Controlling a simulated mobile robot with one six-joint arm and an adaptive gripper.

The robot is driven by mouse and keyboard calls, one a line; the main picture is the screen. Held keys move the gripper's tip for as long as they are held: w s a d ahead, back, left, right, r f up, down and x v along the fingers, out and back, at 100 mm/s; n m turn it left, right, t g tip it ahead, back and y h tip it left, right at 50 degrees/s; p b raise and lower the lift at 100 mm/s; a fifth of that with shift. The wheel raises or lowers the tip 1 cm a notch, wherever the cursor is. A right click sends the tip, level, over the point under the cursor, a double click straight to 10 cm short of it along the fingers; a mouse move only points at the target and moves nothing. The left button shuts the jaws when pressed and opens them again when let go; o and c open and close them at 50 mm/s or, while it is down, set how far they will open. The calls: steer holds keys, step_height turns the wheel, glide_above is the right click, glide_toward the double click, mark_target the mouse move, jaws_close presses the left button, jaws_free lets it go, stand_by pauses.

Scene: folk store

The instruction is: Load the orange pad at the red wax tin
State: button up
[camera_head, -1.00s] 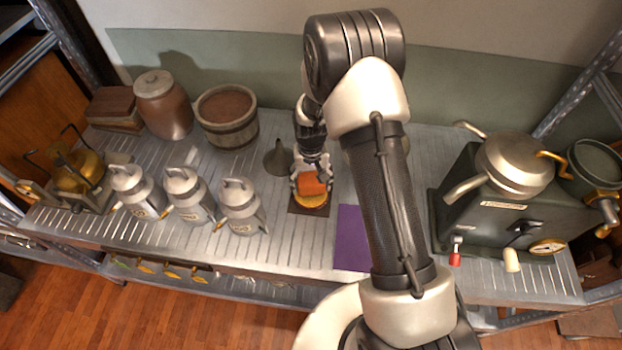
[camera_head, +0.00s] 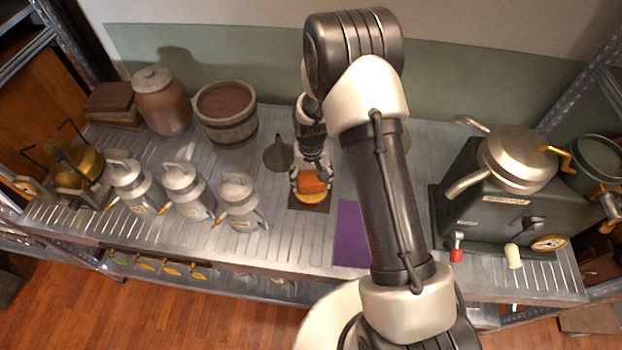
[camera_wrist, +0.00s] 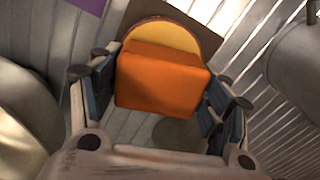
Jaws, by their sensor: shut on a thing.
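My gripper (camera_head: 312,178) is shut on the orange pad (camera_head: 311,184), a thick block. In the wrist view the pad (camera_wrist: 163,82) sits between the two fingers. Just beyond the pad is a round yellow face with a dark rim (camera_wrist: 165,30), perhaps the wax tin. It also shows as a yellow disc (camera_head: 310,198) below the pad in the head view, on a dark brown mat (camera_head: 321,207). The pad hides part of it. I cannot tell whether the pad touches it, and I see no red on it.
A purple mat (camera_head: 351,237) lies to the right, partly behind my arm. A grey funnel (camera_head: 277,155) stands close on the left, with several metal cans (camera_head: 241,204) farther left. A wooden tub (camera_head: 228,115) is behind. A dark green machine (camera_head: 495,215) fills the right.

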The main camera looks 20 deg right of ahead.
mark_target(311, 177)
steer(key=shift+f+b, duration=0.4)
steer(key=shift+f, duration=0.15)
stand_by(1.2)
steer(key=shift+r+p, duration=2.35)
steer(key=shift+r, duration=1.2)
